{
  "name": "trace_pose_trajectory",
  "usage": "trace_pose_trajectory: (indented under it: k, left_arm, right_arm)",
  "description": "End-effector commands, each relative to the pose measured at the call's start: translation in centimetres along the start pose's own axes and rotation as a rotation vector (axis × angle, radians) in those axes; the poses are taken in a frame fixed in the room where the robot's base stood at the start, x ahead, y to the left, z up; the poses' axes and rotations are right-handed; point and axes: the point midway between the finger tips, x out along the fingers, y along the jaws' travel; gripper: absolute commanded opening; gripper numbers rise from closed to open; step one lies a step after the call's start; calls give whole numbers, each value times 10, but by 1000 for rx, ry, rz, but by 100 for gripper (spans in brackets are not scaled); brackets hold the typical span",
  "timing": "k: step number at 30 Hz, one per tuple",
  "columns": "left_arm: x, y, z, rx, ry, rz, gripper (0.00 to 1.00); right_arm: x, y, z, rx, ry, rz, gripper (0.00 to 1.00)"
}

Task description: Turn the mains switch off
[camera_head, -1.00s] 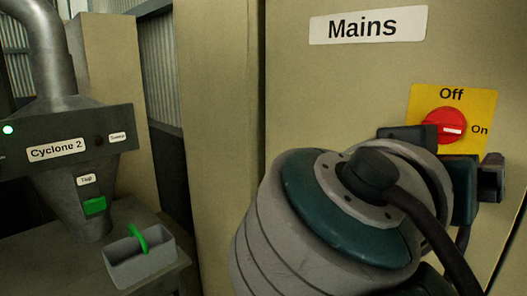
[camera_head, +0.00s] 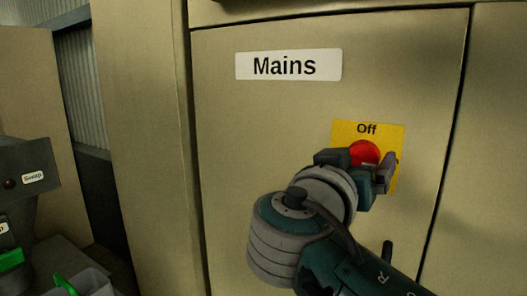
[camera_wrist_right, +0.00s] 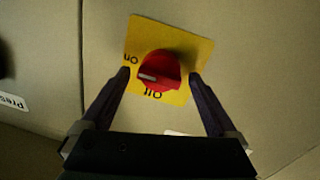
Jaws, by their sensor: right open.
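The mains switch is a red knob (camera_head: 364,152) on a yellow plate (camera_head: 345,133) below the white "Mains" label (camera_head: 289,65). In the right wrist view the plate appears upside down, and the knob (camera_wrist_right: 160,70) has its white mark toward the "On" lettering. My right gripper (camera_head: 360,164) is at the switch and hides its lower part in the head view. In the right wrist view the open fingers (camera_wrist_right: 158,78) stand on either side of the knob, with gaps visible. Contact cannot be made out. My left gripper is not in view.
The beige cabinet door (camera_head: 240,150) is flat and clear around the plate. At the far left are a grey machine panel (camera_head: 28,165) with a green lever (camera_head: 11,260) and a grey bin (camera_head: 93,281) with a green handle. A "Press" label (camera_wrist_right: 12,101) shows in the wrist view.

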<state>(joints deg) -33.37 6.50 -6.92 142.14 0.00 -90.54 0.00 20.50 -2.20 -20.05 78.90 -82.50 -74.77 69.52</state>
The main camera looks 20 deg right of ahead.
Motion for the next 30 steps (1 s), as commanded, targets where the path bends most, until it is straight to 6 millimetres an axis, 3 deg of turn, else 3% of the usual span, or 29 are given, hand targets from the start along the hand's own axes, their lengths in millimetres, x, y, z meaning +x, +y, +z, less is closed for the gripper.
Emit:
trace_pose_trajectory:
  k: [4,27,30]
  left_arm:
    - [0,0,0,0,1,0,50]
    - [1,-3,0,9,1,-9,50]
    - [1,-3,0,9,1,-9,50]
  right_arm:
    - [0,0,0,0,0,0,92]
    - [-1,-1,0,0,-1,-5,5]
    - [-1,-2,0,0,-1,-6,0]
